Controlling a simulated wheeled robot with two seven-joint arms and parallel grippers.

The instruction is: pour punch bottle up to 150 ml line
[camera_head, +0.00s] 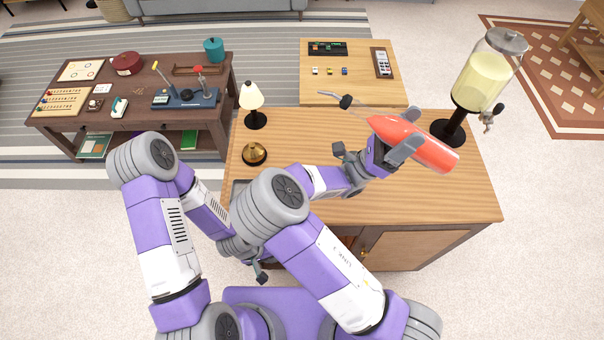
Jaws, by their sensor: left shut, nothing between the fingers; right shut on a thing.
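A red bottle (440,153) with a black collar and a thin curved metal spout is above the wooden counter (440,198). It lies almost level, its neck and spout pointing left and slightly away from me. My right gripper (403,141) is shut around the bottle's body. My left gripper (259,272) is low near the counter's front edge, left of the cabinet door, shut and empty. I see no vessel with a 150 ml line; my arms hide the counter's front left part.
A lamp (252,97) and a brass bell-like object (254,153) stand at the counter's left. A glass dispenser of pale yellow liquid (484,79) stands at its right. A small table (358,89) is behind; a dark side table (140,127) is left.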

